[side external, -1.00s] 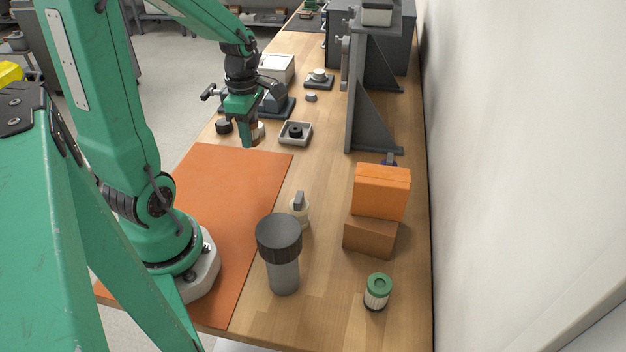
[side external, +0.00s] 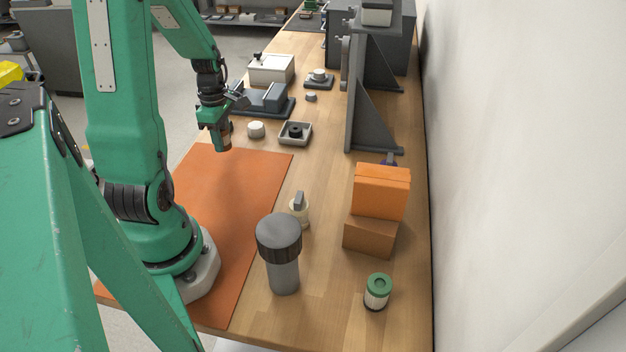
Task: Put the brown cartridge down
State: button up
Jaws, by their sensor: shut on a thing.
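My gripper (side external: 221,147) is shut on the brown cartridge (side external: 224,143). Only a small brown part of the cartridge shows at the jaws, and the rest is hidden by the gripper. The gripper appears to be over the far left end of the orange mat (side external: 235,185). I cannot tell for sure whether the cartridge touches the surface.
A white round cap (side external: 256,130) and a grey tray (side external: 303,139) with a black part lie right of my gripper. A dark grey canister (side external: 284,270), a green-topped filter (side external: 377,292) and orange boxes (side external: 381,193) stand nearer. Most of the mat is clear.

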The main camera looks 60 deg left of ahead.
aim_at(225, 160)
jog(key=shift+s+a+f, duration=0.1)
jog(key=shift+a+f, duration=0.1)
jog(key=shift+a, duration=0.1)
jog(key=shift+f, duration=2)
jog(key=shift+f, duration=0.1)
jog(key=o, duration=1)
jog(key=shift+r, duration=6.15)
